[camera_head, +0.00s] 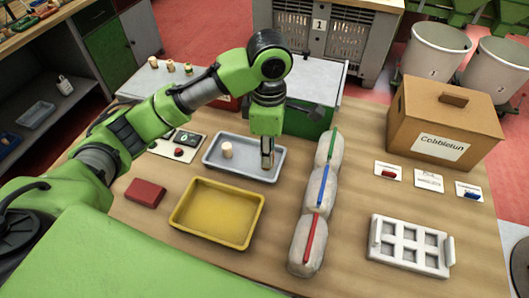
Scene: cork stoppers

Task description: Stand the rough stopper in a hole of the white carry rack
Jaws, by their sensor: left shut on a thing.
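My left gripper (267,160) points down over the right part of the blue-grey tray (211,162). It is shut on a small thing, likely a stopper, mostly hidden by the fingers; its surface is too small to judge. A pale cork stopper (227,149) stands upright in the same tray, left of the gripper. The white carry rack (410,246) with several square holes lies at the front right of the table, and its holes look empty. My right gripper is not in view.
Bundled grey bags with green, blue and red strips (317,200) form a ridge between tray and rack. A yellow tray (217,212) and dark red block (146,192) lie in front. A cardboard box (443,120) and small cards (429,181) are at right.

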